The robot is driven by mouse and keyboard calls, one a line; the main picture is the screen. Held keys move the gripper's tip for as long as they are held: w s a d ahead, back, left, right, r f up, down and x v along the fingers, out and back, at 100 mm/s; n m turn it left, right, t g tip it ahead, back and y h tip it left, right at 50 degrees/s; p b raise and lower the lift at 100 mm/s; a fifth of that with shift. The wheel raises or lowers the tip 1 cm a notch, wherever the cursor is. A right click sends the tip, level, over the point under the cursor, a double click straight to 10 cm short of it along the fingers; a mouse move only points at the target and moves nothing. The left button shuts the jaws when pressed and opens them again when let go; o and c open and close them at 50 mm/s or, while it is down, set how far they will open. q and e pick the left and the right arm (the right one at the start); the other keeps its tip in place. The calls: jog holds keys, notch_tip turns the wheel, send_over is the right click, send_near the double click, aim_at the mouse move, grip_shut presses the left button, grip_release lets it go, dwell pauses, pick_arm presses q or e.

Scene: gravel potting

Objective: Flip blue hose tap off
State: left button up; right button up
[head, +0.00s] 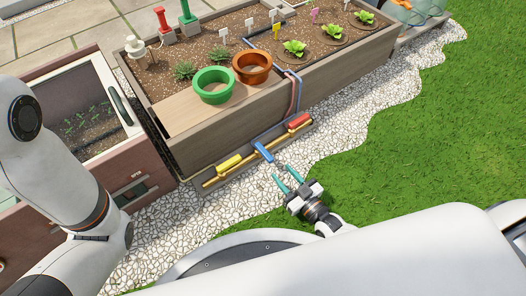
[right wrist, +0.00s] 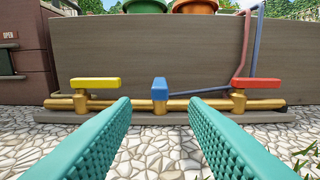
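The blue tap handle (head: 264,152) is the middle one of three on a brass pipe (head: 212,183) along the foot of the wooden planter. In the right wrist view the blue handle (right wrist: 159,88) points toward the camera, across the pipe (right wrist: 190,104). The yellow handle (right wrist: 95,84) and the red handle (right wrist: 255,84) lie along the pipe. My right gripper (head: 285,177) is open and empty, just in front of the blue handle. In the right wrist view its teal fingers (right wrist: 160,125) lie either side of the handle's line, apart from it. My left gripper is out of view.
The wooden planter (head: 230,136) stands behind the pipe, with a green pot ring (head: 213,98) and an orange one (head: 252,81) on its ledge. Blue and red hoses run up its front near the red handle. White gravel (head: 335,130) and grass (head: 440,130) lie open to the right.

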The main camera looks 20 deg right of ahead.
aim_at(267, 157)
jog(key=b+x, duration=0.4)
jog(key=x, duration=0.5)
jog(key=shift+f, duration=0.15)
jog(key=shift+w+a, duration=0.1)
jog(key=shift+w, duration=0.2)
jog(key=shift+c, duration=0.2)
grip_shut()
